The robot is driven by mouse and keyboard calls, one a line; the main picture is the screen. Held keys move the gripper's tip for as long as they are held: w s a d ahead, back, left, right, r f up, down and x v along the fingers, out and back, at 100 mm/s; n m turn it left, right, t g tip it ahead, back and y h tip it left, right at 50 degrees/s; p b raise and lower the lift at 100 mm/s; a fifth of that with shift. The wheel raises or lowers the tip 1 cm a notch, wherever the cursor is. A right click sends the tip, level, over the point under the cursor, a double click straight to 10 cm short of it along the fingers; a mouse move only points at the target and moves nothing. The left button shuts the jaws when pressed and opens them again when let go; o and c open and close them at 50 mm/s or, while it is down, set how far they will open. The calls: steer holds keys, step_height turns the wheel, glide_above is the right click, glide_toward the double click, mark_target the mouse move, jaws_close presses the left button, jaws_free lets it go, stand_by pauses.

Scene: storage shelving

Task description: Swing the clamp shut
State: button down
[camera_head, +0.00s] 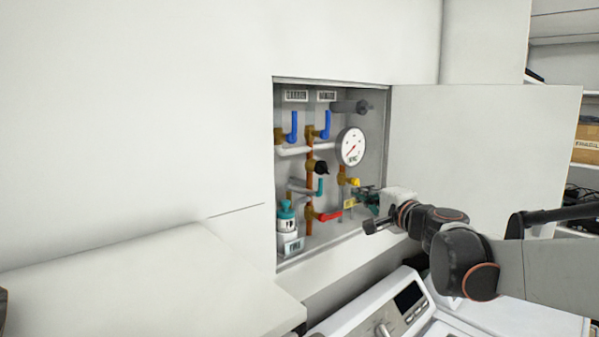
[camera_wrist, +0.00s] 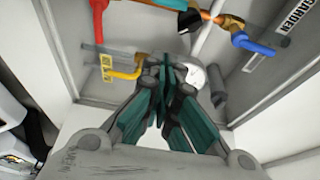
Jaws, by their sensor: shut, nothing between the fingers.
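My gripper (camera_head: 366,194) is inside the recessed wall box, at its lower right. In the wrist view its teal fingers (camera_wrist: 165,78) are together with nothing between them. A yellow lever (camera_wrist: 125,72) with a yellow tag (camera_wrist: 106,68) lies just left of the fingers there; I cannot tell if they touch. In the head view the yellow lever (camera_head: 354,182) shows on a brass fitting just above and left of my gripper. No part stands out clearly as the clamp. Part of the pipework behind my gripper is hidden.
The box holds a round gauge (camera_head: 351,147), a red lever (camera_head: 328,216), blue levers (camera_head: 294,126), a black knob (camera_head: 321,168), a grey cylinder (camera_head: 349,107) and a teal-topped bottle (camera_head: 287,222). Its door (camera_head: 480,150) stands open at right. A white appliance (camera_head: 385,318) is below.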

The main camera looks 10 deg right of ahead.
steer(key=w+a+p, duration=0.2)
steer(key=w+a, duration=0.3)
steer(key=w, duration=0.2)
steer(key=shift+a, duration=0.25)
stand_by(0.4)
steer(key=shift+r, duration=0.15)
steer(key=shift+m, duration=0.3)
